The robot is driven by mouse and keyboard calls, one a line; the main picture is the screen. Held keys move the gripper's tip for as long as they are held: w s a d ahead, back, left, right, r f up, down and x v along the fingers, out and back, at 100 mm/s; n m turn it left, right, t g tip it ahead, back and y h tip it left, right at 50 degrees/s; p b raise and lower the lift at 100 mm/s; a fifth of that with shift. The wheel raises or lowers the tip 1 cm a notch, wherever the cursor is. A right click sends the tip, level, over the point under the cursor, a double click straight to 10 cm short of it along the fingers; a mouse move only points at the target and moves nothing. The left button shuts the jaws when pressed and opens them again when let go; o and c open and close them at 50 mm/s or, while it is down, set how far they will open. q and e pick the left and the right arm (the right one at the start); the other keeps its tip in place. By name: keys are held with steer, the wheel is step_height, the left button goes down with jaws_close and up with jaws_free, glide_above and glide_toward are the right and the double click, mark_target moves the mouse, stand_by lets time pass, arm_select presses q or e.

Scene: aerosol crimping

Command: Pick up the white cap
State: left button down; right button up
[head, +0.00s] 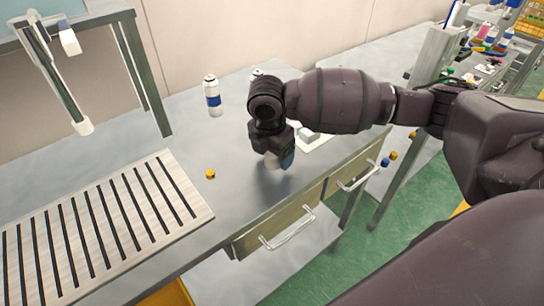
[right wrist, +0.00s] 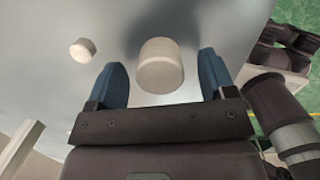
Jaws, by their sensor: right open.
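The white cap (right wrist: 160,65) is a short, pale cylinder in the right wrist view. It stands between the two blue fingertips of my right gripper (right wrist: 168,80), with gaps on both sides. The gripper is open and holds nothing. In the head view my right gripper (head: 279,160) points down, low over the metal table (head: 235,200), and largely hides the cap. A smaller pale round piece (right wrist: 83,49) lies to the left of the cap in the wrist view, outside the fingers. My left gripper does not show.
A white can with a blue band (head: 212,97) stands behind and left of the gripper. A small orange piece (head: 210,174) lies on the table to the left. A slatted panel (head: 100,225) fills the lower left. Drawer handles (head: 287,228) stick out at the front edge.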

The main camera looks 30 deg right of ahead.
steer(key=shift+f, duration=0.15)
steer(key=c, duration=0.9)
steer(key=shift+c, duration=0.2)
